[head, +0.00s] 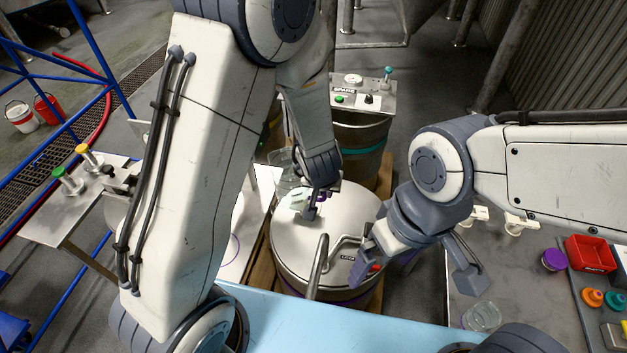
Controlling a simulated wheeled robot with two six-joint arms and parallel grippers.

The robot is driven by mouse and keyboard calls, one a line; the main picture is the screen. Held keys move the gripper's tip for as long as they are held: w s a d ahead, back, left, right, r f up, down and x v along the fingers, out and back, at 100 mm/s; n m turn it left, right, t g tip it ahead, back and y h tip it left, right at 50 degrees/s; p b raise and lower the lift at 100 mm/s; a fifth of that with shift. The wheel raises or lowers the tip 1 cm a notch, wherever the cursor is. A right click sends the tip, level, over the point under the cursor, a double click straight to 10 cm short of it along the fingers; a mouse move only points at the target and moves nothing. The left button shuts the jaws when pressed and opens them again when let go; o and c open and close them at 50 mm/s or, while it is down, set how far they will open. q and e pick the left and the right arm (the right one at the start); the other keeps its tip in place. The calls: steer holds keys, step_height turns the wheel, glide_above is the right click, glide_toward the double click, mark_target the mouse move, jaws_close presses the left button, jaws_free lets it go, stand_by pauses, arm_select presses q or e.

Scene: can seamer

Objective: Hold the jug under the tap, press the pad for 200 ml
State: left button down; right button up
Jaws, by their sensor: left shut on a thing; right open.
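My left gripper (315,203) is shut above the left part of the round steel lid (330,225). A clear vessel (285,168), apparently the jug, is beside its fingers and partly hidden by my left arm; the grip on it is hard to make out. My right gripper (418,272) is open and empty, its fingers spread wide at the lid's right edge. A bent metal pipe (318,265) stands in front of the lid; I cannot tell whether it is the tap. I cannot identify the 200 ml pad.
A panel marked SPARE (362,93) with a green button stands on a drum behind. A clear jar (482,316) and a red bin (590,254) are at the right. Green and yellow knobs (78,165) top the left bench. A pale blue surface (310,325) lies in front.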

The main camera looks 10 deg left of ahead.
mark_target(287, 194)
arm_select(q)
steer(key=a+f+b, duration=0.1)
steer(key=w+a+f, duration=0.1)
steer(key=a, duration=0.1)
steer(key=shift+w+a+b, duration=0.15)
steer(key=shift+a+b, duration=0.05)
steer(key=shift+b, duration=0.15)
steer(key=a, duration=0.2)
steer(key=a+f+b, duration=0.1)
steer(key=a, duration=0.1)
steer(key=a+f+b, duration=0.1)
steer(key=shift+s+a+f, duration=0.2)
steer(key=shift+a, duration=0.2)
steer(key=shift+s+a, duration=0.15)
steer(key=shift+a, duration=0.15)
